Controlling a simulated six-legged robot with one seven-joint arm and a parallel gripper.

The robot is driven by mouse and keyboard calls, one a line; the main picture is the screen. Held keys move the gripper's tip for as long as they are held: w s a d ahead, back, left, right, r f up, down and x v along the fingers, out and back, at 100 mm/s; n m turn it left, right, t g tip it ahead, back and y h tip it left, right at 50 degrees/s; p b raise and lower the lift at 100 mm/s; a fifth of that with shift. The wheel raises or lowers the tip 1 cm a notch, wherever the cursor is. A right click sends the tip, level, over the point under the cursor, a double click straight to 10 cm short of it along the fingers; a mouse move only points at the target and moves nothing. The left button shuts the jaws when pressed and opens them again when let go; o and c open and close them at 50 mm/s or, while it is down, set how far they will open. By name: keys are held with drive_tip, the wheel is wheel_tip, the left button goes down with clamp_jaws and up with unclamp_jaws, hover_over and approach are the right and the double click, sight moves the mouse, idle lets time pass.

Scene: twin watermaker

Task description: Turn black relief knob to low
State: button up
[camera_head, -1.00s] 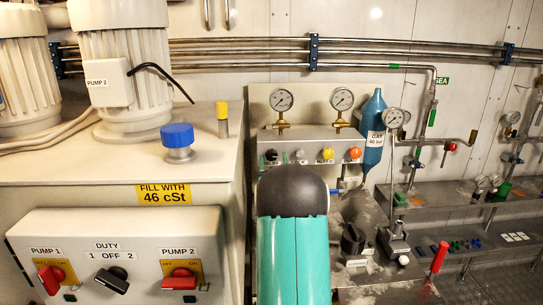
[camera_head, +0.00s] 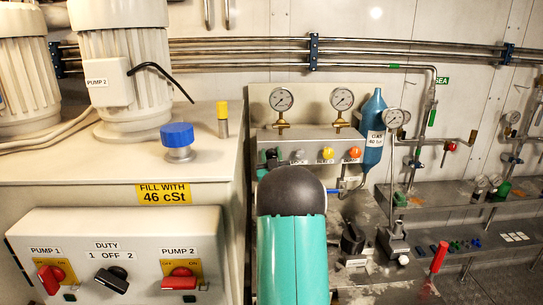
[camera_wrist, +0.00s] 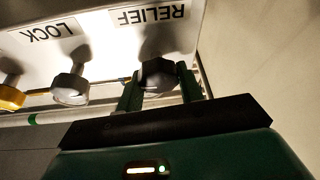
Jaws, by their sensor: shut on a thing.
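The black relief knob (camera_wrist: 158,74) sits on the grey panel under the upside-down RELIEF label (camera_wrist: 150,14) in the wrist view. My gripper (camera_wrist: 160,82) has its two green fingers on either side of the knob and is shut on it. In the head view the knob (camera_head: 271,154) is at the left end of the valve panel (camera_head: 309,139), partly hidden by my gripper and arm. The knob's pointer and any low mark cannot be made out.
A grey lock knob (camera_wrist: 70,88) and a yellow knob (camera_wrist: 10,95) stand beside the relief knob. The head view also shows an orange knob (camera_head: 354,152), two gauges (camera_head: 282,99) above and a blue gas bottle (camera_head: 374,135) to the right.

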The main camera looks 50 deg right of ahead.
drive_tip(key=shift+n+t+y, duration=0.3)
drive_tip(key=shift+n, duration=0.1)
drive_tip(key=n+y, duration=0.1)
drive_tip(key=n, duration=0.1)
drive_tip(key=n+t+y, duration=0.1)
drive_tip(key=n, duration=0.2)
drive_tip(key=shift+a, duration=0.1)
drive_tip(key=n+y, duration=0.1)
drive_tip(key=n, duration=0.2)
drive_tip(key=n+y, duration=0.2)
drive_tip(key=n, duration=0.2)
drive_tip(key=shift+w+t, duration=0.1)
drive_tip(key=shift+t, duration=0.2)
drive_tip(key=n+y, duration=0.1)
drive_tip(key=n, duration=0.2)
drive_tip(key=n+g+y, duration=0.1)
drive_tip(key=n, duration=0.2)
drive_tip(key=shift+f, duration=0.15)
drive_tip(key=shift+n+g+y, duration=0.5)
drive_tip(key=shift+n+g, duration=0.4)
drive_tip(key=shift+n, duration=1.1)
drive_tip(key=o, duration=1)
drive_tip(key=shift+f, duration=0.1)
